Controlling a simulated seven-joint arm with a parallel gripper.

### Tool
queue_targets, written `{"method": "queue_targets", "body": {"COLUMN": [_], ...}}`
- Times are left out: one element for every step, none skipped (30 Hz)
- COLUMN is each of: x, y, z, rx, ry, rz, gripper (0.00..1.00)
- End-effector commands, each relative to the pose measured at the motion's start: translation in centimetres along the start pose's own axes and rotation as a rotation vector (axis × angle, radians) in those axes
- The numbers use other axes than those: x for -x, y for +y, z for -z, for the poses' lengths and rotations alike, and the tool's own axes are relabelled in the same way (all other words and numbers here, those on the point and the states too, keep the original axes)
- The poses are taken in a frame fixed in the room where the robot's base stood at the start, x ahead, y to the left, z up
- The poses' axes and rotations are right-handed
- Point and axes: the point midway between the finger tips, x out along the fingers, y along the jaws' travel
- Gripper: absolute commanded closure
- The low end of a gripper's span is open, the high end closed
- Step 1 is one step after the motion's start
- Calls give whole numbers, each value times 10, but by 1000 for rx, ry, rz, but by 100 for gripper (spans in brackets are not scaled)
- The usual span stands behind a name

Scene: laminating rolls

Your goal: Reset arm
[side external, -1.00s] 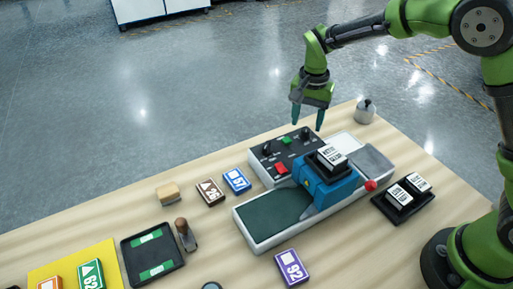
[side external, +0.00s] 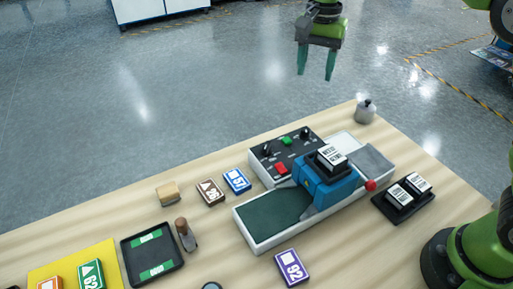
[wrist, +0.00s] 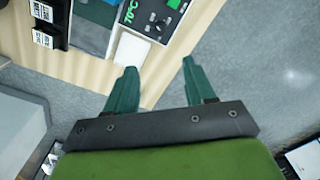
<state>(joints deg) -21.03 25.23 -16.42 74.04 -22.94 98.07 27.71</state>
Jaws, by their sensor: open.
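My gripper (side external: 316,66) is open and empty, with two teal fingers pointing down. In the side external view it hangs high above the far side of the table, clear of everything. In the wrist view its fingers (wrist: 160,85) are spread, with the table edge and grey floor beyond them. The laminating machine (side external: 328,185) stands on the table below, with a blue roller block, a green bed and a black labelled cartridge on top. Its control panel (side external: 286,150) with green and red buttons also shows in the wrist view (wrist: 155,18).
A black holder (side external: 402,198) with labelled cartridges sits right of the machine. A metal weight (side external: 366,111) stands at the far corner. Numbered boxes, a black tray (side external: 152,254), a wooden-handled stamp (side external: 185,235) and a yellow mat (side external: 107,252) lie left and in front. The air around my gripper is free.

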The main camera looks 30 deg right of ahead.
Motion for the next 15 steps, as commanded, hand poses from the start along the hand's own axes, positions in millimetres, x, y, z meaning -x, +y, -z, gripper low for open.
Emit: {"method": "queue_targets", "body": {"x": [0,0,0,0,0,-2,-8,-15,-18,-19,-19,-18,-17,-15,-12], "y": [0,0,0,0,-1,-2,-2,0,3,7,13,21,28,36,46], "z": [0,0,0,0,2,4,4,3,0,-2,-4,-8,-10,-14,-19], "rx": [0,0,2,9,23,50,75,106,146,175,207,248,277,306,344], "ry": [0,0,0,2,8,17,18,16,14,13,12,14,15,18,26], "rz": [0,0,0,1,5,13,11,9,20,32,48,75,97,121,155], "gripper": [46,46,46,46,46,46,46,46,46,46,46,46,46,46,46]}}
